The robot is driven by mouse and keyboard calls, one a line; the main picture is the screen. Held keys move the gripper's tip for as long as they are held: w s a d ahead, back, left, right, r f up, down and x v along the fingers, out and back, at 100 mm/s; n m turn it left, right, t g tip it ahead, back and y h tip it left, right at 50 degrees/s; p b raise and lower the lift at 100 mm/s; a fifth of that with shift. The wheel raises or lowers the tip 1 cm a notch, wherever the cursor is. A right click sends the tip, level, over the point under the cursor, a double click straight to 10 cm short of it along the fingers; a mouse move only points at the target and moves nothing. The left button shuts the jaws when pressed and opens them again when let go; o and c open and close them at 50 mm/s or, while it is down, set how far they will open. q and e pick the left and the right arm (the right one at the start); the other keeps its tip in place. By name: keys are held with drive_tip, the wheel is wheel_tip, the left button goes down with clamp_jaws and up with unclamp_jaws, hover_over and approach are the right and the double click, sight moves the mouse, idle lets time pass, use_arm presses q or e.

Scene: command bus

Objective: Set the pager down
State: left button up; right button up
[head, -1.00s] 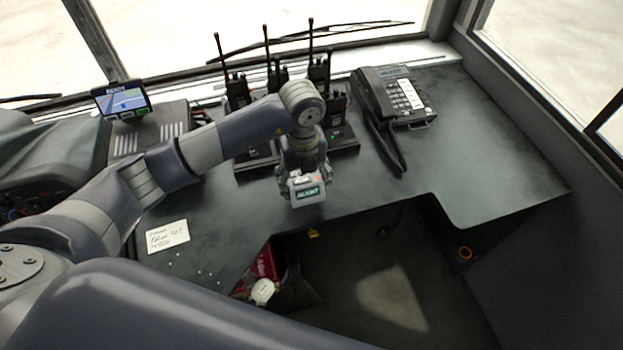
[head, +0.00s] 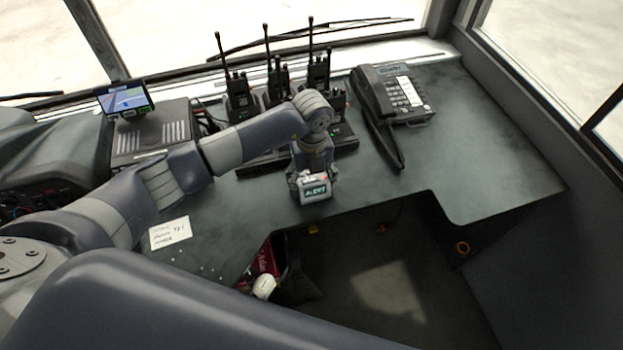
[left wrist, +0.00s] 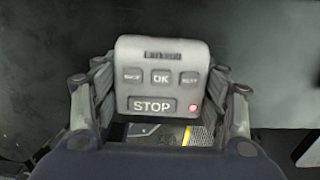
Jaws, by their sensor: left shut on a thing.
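The pager (head: 315,189) is a small pale grey box with a dark green screen in the head view. In the left wrist view the pager (left wrist: 161,75) shows several buttons, one marked STOP, and a lit red lamp. My left gripper (head: 312,177) is shut on it, with a finger on each side. The pager is at the front edge of the dark desk (head: 485,160), near the cut-out. I cannot tell whether it touches the desk top. My right gripper is not in view.
Radios with tall antennas stand in a charger (head: 345,140) just behind my gripper. A desk phone (head: 395,95) is to the right. A paper note (head: 170,233) lies at the left, and a small screen (head: 125,99) stands behind it. The desk's right part is clear.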

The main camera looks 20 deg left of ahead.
sight(311, 178)
use_arm(q)
drive_tip(key=o, duration=1.3)
drive_tip(key=shift+c, duration=0.2)
drive_tip(key=shift+r, duration=0.25)
wheel_tip(311, 178, up, 10)
drive_tip(key=shift+r+b, duration=0.25)
drive_tip(key=shift+b, duration=0.85)
drive_tip(key=shift+r, duration=0.65)
drive_tip(key=shift+f, duration=0.1)
